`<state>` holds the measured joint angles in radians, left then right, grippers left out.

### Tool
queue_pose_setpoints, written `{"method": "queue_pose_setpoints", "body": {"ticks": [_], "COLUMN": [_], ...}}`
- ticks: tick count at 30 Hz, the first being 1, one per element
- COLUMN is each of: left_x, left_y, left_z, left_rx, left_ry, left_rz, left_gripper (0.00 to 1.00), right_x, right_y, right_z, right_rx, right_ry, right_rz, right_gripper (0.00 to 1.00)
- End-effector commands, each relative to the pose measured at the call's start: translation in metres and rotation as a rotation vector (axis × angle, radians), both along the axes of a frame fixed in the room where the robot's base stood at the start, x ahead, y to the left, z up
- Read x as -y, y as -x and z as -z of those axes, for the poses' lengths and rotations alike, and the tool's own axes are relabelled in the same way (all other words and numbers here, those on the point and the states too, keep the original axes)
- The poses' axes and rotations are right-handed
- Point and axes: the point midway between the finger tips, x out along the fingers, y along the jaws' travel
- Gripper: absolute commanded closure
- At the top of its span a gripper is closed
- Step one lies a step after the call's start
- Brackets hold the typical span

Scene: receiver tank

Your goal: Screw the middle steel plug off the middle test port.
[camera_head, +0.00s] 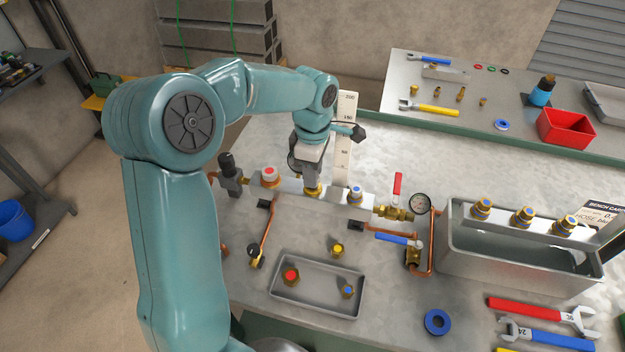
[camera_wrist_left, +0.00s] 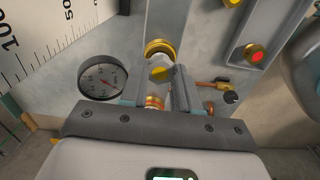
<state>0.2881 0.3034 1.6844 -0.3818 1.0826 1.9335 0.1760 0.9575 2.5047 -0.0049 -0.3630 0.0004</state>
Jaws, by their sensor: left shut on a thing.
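My left gripper (camera_head: 312,182) reaches down onto the middle of the port bar and is shut on the middle steel plug; the gripper mostly hides it in the head view. In the left wrist view the plug (camera_wrist_left: 160,74) shows a yellow top between the two jaws of the left gripper (camera_wrist_left: 160,88). The brass middle test port (camera_head: 312,191) shows just under the jaws. It also shows as a brass ring in the left wrist view (camera_wrist_left: 158,47). I cannot tell how far the plug sits in its thread. My right gripper is in neither view.
A red-topped plug (camera_head: 269,174) and a blue-topped plug (camera_head: 356,192) flank the gripper closely. A grey tray (camera_head: 318,264) holds red and blue fittings; a yellow-topped fitting (camera_head: 337,250) stands beside its back rim. A gauge (camera_wrist_left: 103,76) and white scale (camera_head: 344,160) are near.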

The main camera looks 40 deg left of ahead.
Motion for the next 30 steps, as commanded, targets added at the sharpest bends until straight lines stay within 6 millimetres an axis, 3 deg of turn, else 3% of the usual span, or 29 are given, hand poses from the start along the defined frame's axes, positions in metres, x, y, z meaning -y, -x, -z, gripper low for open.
{"method": "queue_pose_setpoints", "body": {"ticks": [14,22,30], "left_x": [0.0,0.0,0.0], "left_y": [-0.001,0.0,0.0], "left_z": [-0.023,-0.056,-0.057], "left_rx": [0.002,0.001,0.001], "left_ry": [0.0,0.0,0.0], "left_rz": [0.002,0.003,0.002], "left_gripper": [1.0,1.0,1.0], "right_x": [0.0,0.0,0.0], "right_y": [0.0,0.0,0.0], "right_z": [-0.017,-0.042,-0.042], "right_rx": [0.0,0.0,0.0], "right_ry": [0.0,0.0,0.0], "right_rz": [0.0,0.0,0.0], "right_gripper": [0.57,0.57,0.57]}}
